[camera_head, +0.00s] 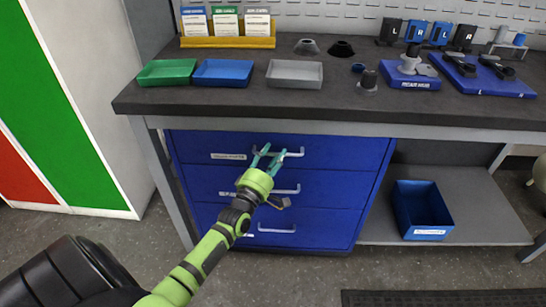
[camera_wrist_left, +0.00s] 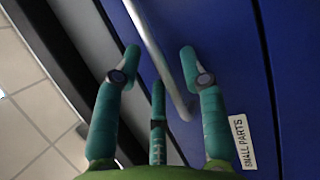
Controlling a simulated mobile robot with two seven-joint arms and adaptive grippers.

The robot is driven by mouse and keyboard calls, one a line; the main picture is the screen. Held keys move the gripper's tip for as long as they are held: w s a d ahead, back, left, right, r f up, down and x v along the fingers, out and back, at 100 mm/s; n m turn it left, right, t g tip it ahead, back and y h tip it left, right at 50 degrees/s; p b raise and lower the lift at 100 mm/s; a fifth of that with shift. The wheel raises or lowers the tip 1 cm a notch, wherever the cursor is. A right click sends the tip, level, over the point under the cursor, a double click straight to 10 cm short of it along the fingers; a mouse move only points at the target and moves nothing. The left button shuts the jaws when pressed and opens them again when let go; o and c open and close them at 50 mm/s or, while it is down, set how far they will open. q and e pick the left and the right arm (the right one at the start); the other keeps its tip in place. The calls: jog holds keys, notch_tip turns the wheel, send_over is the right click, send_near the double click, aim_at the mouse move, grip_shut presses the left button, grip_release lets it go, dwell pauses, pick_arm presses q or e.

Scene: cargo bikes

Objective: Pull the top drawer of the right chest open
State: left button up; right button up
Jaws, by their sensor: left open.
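A blue chest (camera_head: 340,180) with three drawers stands under the workbench; its drawers look shut. The top drawer (camera_head: 350,150) has a pale bar handle (camera_head: 295,154) and a white label at its left. My left gripper (camera_head: 272,152) is open at this top handle. In the left wrist view, the handle (camera_wrist_left: 150,45) runs between the open fingers of my left gripper (camera_wrist_left: 160,62), against the blue drawer front (camera_wrist_left: 225,60). A label reading "SMALL PARTS" (camera_wrist_left: 242,141) shows beside it. I cannot tell whether the fingers touch the bar. My right gripper is out of view.
The grey bench top (camera_head: 225,103) overhangs the chest and carries trays and tools. A blue bin (camera_head: 423,211) stands on the low shelf (camera_head: 480,215) at right. A white and green cabinet (camera_head: 75,120) is at left. The floor before the chest is clear.

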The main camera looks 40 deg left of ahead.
pick_arm(q)
grip_shut()
